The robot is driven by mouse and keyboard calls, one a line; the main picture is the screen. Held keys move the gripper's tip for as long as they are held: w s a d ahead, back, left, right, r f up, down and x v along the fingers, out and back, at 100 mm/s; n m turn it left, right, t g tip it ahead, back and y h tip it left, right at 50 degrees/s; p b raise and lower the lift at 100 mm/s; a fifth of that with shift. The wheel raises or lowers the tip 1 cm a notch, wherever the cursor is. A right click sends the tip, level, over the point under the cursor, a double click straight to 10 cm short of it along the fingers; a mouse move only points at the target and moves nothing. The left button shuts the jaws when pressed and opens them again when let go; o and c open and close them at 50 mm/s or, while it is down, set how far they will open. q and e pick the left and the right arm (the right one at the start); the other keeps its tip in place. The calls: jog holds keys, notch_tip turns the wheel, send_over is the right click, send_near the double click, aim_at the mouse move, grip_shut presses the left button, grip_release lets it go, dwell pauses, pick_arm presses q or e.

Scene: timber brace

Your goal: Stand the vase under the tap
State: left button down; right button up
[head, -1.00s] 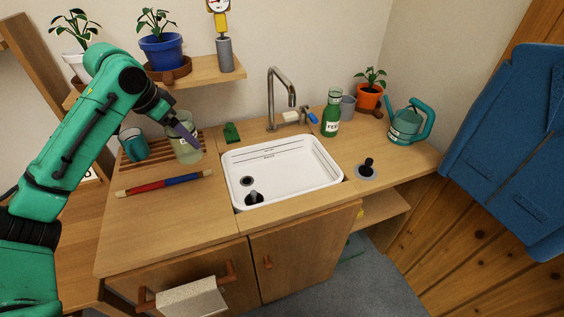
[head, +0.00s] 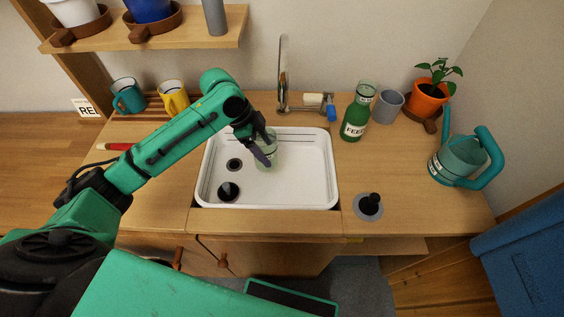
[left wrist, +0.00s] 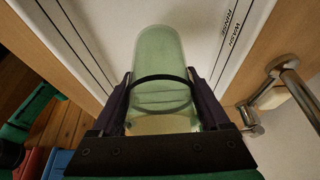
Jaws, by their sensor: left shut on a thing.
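The vase is a pale green, see-through glass vessel with a dark band. In the head view the vase (head: 270,154) is in the right half of the white sink basin (head: 300,192), partly hidden behind my gripper. My left gripper (head: 264,150) is shut on it; the left wrist view shows the vase (left wrist: 160,75) between both fingers. I cannot tell whether its base touches the basin floor. The metal tap (head: 283,70) rises behind the basin, and in the left wrist view the tap (left wrist: 290,85) is to the right of the vase. My right gripper is not in view.
A green bottle (head: 357,112), a grey cup (head: 387,106), a potted plant (head: 429,98) and a teal watering can (head: 462,158) stand right of the sink. A black plunger-like stopper (head: 369,205) is on the front counter. Mugs (head: 172,97) stand at left, below a shelf (head: 150,36).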

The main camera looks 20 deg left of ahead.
aim_at(264, 137)
pick_arm(q)
jog(key=f, duration=0.5)
jog(key=shift+w+d, duration=0.25)
jog(key=shift+d, duration=0.05)
jog(key=d, duration=0.1)
jog(key=d+f, duration=0.1)
jog(key=d+p, duration=0.1)
jog(key=shift+w+d+f, duration=0.15)
jog(key=shift+w+d, duration=0.25)
jog(key=shift+w+f, duration=0.1)
jog(key=shift+f, duration=0.1)
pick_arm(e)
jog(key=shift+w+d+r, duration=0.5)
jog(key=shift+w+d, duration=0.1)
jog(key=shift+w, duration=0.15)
pick_arm(q)
jog(key=shift+f, duration=0.1)
grip_release()
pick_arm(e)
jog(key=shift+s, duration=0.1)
pick_arm(q)
jog(key=v, duration=1.2)
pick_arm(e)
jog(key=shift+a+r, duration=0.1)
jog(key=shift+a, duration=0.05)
